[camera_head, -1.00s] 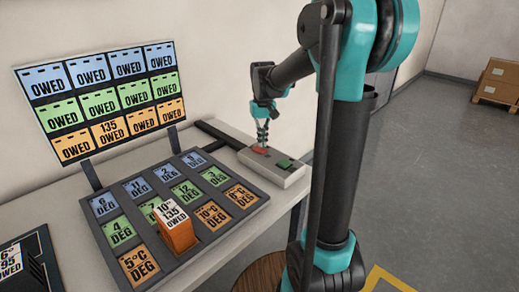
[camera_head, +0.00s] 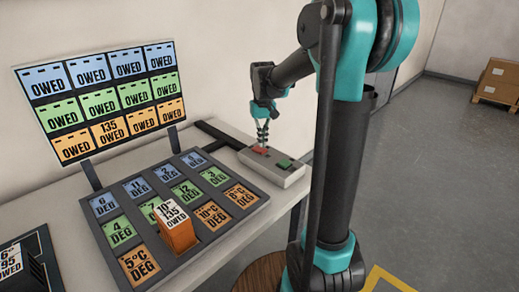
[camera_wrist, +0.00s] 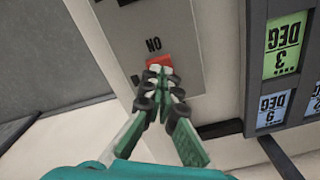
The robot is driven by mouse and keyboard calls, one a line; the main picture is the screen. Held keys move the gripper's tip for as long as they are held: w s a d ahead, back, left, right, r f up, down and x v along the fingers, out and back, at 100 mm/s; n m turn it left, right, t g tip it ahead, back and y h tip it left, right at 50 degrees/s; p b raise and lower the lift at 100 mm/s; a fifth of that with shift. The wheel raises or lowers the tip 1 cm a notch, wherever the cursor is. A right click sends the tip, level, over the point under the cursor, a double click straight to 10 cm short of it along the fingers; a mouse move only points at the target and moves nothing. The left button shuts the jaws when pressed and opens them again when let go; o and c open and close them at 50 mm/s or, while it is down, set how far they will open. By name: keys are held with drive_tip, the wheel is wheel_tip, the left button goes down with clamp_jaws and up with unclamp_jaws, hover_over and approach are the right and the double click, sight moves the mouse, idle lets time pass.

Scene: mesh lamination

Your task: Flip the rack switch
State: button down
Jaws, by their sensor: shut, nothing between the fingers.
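The grey switch box (camera_head: 284,174) sits on the table to the right of the rack. It has a red rocker (camera_head: 261,151) and a green part (camera_head: 284,164). In the wrist view the red rocker (camera_wrist: 159,62) lies beside the label "ON" on the box face (camera_wrist: 182,22). My gripper (camera_head: 263,144) is shut and empty, pointing down with its tips at the red rocker. In the wrist view my gripper (camera_wrist: 162,75) covers the rocker's near part. Contact with the rocker cannot be told for certain.
The slotted rack (camera_head: 183,205) with coloured DEG labels holds one orange block (camera_head: 176,232). A label board (camera_head: 103,101) stands behind it. A dark block (camera_head: 20,265) is at the lower left. Boxes (camera_head: 497,80) stand far off on the floor.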

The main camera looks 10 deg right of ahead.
sight(262, 150)
drive_tip(key=shift+f, duration=1.05)
idle(0.9)
drive_tip(key=shift+r, duration=3.5)
